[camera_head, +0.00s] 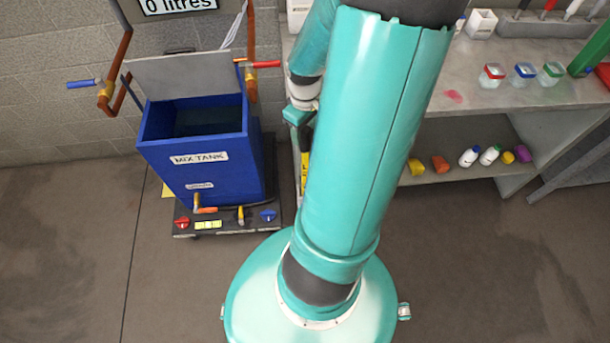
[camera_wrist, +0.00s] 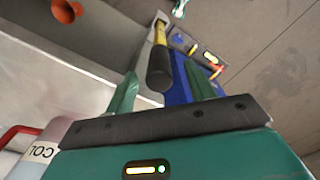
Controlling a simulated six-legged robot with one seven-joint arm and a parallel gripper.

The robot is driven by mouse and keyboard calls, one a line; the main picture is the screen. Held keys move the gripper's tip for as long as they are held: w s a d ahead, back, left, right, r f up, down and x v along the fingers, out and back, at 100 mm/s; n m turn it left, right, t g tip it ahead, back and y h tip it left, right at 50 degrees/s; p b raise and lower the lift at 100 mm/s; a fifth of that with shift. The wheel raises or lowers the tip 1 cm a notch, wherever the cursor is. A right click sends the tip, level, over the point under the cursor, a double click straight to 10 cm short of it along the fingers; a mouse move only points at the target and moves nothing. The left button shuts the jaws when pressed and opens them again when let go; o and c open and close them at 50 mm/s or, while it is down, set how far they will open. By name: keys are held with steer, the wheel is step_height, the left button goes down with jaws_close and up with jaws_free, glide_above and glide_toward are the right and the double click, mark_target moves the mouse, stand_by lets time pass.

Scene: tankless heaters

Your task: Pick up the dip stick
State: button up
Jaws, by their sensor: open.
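A stick with a black grip and a yellow shaft (camera_wrist: 159,64), which looks like the dip stick, shows in the wrist view. Its black end appears between the two green fingers of my gripper (camera_wrist: 162,82), with space on both sides. The fingers are open, and I see no contact. A strip of yellow in the head view (camera_head: 304,172), beside the bench, may be the same stick; my arm hides most of that area. In the head view my gripper (camera_head: 297,116) is mostly hidden behind my arm.
The open blue mix tank (camera_head: 190,160) stands left of my arm on a dark base with valves. The grey bench (camera_head: 460,88) at the right carries jars with coloured lids (camera_head: 523,74). Floor at the lower left is clear.

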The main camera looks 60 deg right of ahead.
mark_target(305, 140)
steer(key=shift+f, duration=2.75)
steer(key=shift+d, duration=0.1)
steer(key=c, duration=1)
